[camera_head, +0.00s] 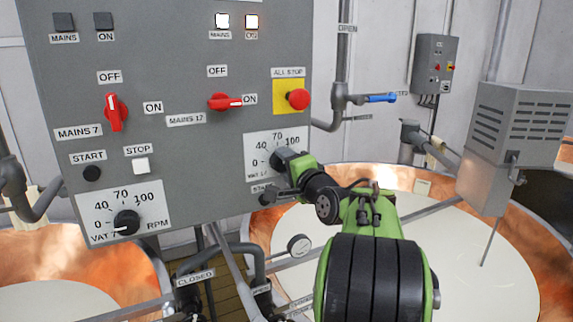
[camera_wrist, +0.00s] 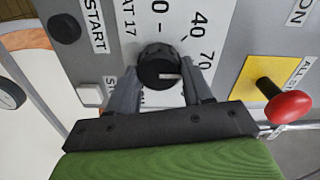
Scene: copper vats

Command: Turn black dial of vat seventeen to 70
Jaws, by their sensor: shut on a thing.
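The black dial of vat 17 (camera_wrist: 160,62) sits on its white scale plate (camera_head: 262,142), marked 0, 40, 70, 100, on the grey panel. In the wrist view, the label VAT 17 shows beside it. My gripper (camera_wrist: 161,80) is shut on the dial, one finger on each side. In the head view my gripper (camera_head: 284,164) covers most of the dial.
A red all-stop button (camera_head: 298,99) on a yellow plate is just above the dial. The red Mains 17 switch (camera_head: 224,102) points to ON. Vat 7's black dial (camera_head: 127,222) is at lower left. Copper vats (camera_head: 345,175), pipes and a blue valve handle (camera_head: 380,98) surround the panel.

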